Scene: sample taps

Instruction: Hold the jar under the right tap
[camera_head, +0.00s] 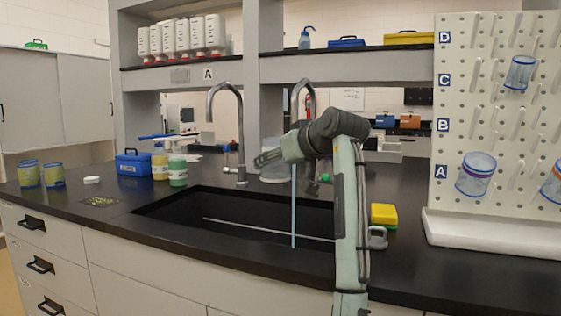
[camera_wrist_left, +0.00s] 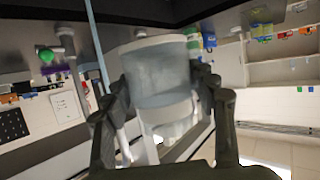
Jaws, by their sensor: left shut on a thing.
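The jar (camera_wrist_left: 158,75) is clear and pale, and it fills the middle of the left wrist view. My left gripper (camera_wrist_left: 165,105) is shut around it. In the head view the jar (camera_head: 272,172) shows partly behind my left gripper (camera_head: 270,158), above the sink. The right tap (camera_head: 302,88) is a curved metal spout, partly hidden by my arm. A thin blue stream (camera_head: 293,215) runs down into the sink, just right of the jar. In the left wrist view the stream (camera_wrist_left: 97,40) passes beside the jar. I cannot tell whether the jar holds liquid.
The left tap (camera_head: 226,120) stands over the black sink (camera_head: 165,207) with no stream. Bottles (camera_head: 177,168) and a blue box (camera_head: 133,165) stand left of it. A yellow sponge (camera_head: 383,215) lies right of the sink, before a pegboard (camera_head: 470,130) with glassware. Shelf uprights stand behind.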

